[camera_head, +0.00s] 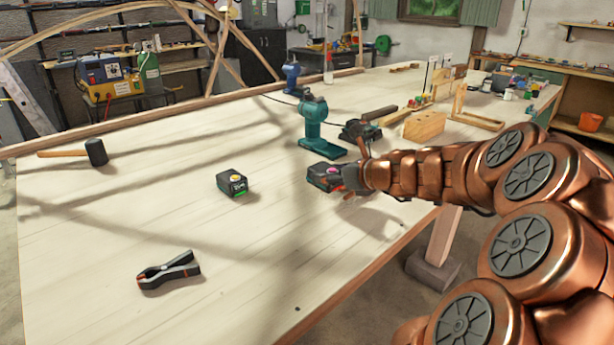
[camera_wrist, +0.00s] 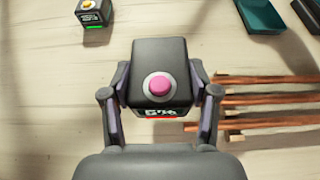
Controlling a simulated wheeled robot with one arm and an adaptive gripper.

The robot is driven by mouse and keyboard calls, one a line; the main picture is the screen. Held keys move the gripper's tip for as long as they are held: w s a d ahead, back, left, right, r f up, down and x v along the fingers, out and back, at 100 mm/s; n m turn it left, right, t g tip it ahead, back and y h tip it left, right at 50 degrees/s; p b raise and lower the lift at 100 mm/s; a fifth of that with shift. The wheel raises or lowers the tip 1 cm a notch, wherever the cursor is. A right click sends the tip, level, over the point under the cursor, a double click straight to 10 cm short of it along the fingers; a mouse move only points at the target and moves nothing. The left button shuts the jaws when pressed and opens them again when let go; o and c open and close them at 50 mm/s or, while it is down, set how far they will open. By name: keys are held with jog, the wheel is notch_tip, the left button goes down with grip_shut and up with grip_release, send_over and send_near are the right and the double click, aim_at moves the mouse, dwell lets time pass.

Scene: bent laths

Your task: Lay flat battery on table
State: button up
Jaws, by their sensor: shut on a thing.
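My gripper (camera_head: 345,178) is shut on a dark battery (camera_head: 324,176) with a pink button and a red strip. The wrist view shows this battery (camera_wrist: 150,57) between the two fingers of my gripper (camera_wrist: 160,98), its display lit and facing me. It is over the wooden table (camera_head: 120,220), toward the right edge; I cannot tell whether its underside touches the top. A second battery (camera_head: 232,182), with a yellow button and a green strip, stands on the table to the left, and shows at upper left in the wrist view (camera_wrist: 92,12).
A teal tool (camera_head: 314,128) stands just behind the held battery. A black clamp (camera_head: 168,271) lies at the front, a mallet (camera_head: 94,152) at the far left. The table's middle and front are largely clear.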

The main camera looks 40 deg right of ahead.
jog(key=w+d, duration=0.1)
jog(key=w, duration=0.4)
jog(key=w+d+f, duration=0.1)
jog(key=w+d, duration=0.1)
jog(key=w, duration=0.3)
jog(key=w+d, duration=0.1)
jog(key=w, duration=0.4)
jog(key=shift+d+f, duration=0.25)
jog(key=shift+d, duration=0.15)
jog(key=shift+f+b, duration=0.6)
jog(key=shift+f, duration=1.15)
jog(key=shift+f, duration=0.1)
jog(key=o, duration=1.5)
jog(key=shift+c, duration=0.2)
jog(key=p+v, duration=0.1)
jog(key=v, duration=1.1)
